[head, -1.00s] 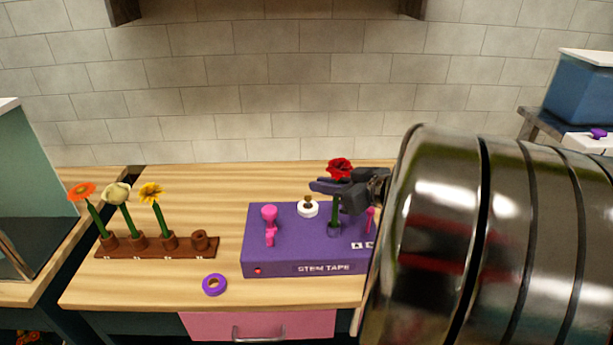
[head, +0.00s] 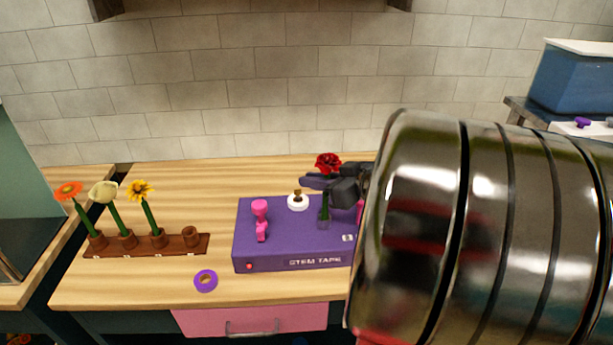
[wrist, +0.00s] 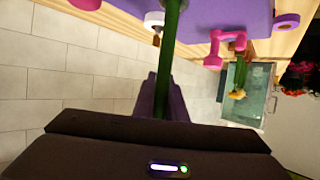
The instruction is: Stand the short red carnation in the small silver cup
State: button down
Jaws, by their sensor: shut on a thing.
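The red carnation (head: 328,163) stands upright in the head view, its green stem running down to the purple stem tape box (head: 290,262). My gripper (head: 322,183) is shut on its stem just below the bloom. In the wrist view the green stem (wrist: 171,60) runs up from between my fingers, and the bloom is out of sight. I cannot make out the small silver cup in either view.
A brown rack (head: 150,248) at left holds orange, cream and yellow flowers and one empty socket (head: 191,237). A purple tape ring (head: 206,281) lies in front. The front left wood is clear.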

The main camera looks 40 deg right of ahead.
jog(key=shift+f, duration=0.6)
dwell(0.7)
jog(key=c, duration=1.7)
grip_release()
jog(key=shift+o, duration=0.2)
jog(key=o, duration=0.5)
jog(key=shift+w, duration=0.1)
jog(key=v, duration=0.9)
dwell(0.4)
